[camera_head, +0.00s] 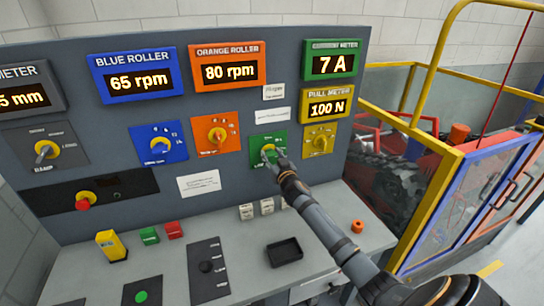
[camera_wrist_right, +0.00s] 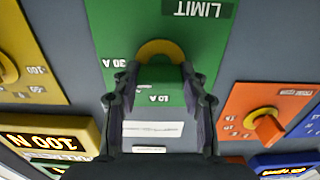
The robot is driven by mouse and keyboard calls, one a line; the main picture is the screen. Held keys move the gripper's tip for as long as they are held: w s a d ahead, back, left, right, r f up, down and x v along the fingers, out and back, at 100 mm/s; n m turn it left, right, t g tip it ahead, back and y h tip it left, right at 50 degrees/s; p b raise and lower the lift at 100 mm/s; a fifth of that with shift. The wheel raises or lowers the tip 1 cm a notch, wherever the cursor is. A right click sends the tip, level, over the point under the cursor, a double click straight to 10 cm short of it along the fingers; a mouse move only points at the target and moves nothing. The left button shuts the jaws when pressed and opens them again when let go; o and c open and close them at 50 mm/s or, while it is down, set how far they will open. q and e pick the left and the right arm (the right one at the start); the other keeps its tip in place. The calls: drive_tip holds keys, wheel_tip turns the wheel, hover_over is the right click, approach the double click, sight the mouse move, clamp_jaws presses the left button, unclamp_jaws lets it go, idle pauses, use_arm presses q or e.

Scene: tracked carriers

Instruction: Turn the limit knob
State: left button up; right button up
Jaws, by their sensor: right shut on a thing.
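The limit knob, with a yellow round base and a green grip, sits on a green plate (camera_head: 281,139) in the panel's lower right. In the right wrist view, which is upside down, the knob (camera_wrist_right: 160,48) shows below the word LIMIT, with 30 A and 10 A marks on the plate. My right gripper (camera_head: 270,154) is at the knob, its fingers (camera_wrist_right: 160,80) on both sides of the green grip and shut on it. The green meter (camera_head: 332,60) above reads 7 A. My left gripper is not in view.
An orange knob (camera_head: 217,136) and a yellow knob (camera_head: 320,141) flank the limit knob closely. A blue knob (camera_head: 160,142) is farther left. A yellow railing (camera_head: 435,165) stands at right.

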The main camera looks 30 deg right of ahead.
drive_tip(key=shift+n, duration=0.4)
drive_tip(key=n, duration=0.3)
drive_tip(key=shift+n, duration=0.3)
drive_tip(key=n+p, duration=0.1)
drive_tip(key=n, duration=0.3)
drive_tip(key=shift+a+n, duration=0.1)
drive_tip(key=shift+n, duration=0.2)
drive_tip(key=n+p, duration=0.1)
drive_tip(key=n, duration=0.3)
drive_tip(key=shift+f+n+p, duration=0.2)
drive_tip(key=shift+n+p, duration=0.35)
drive_tip(key=shift+n, duration=1.85)
drive_tip(key=o, duration=1.1)
drive_tip(key=shift+o, duration=0.2)
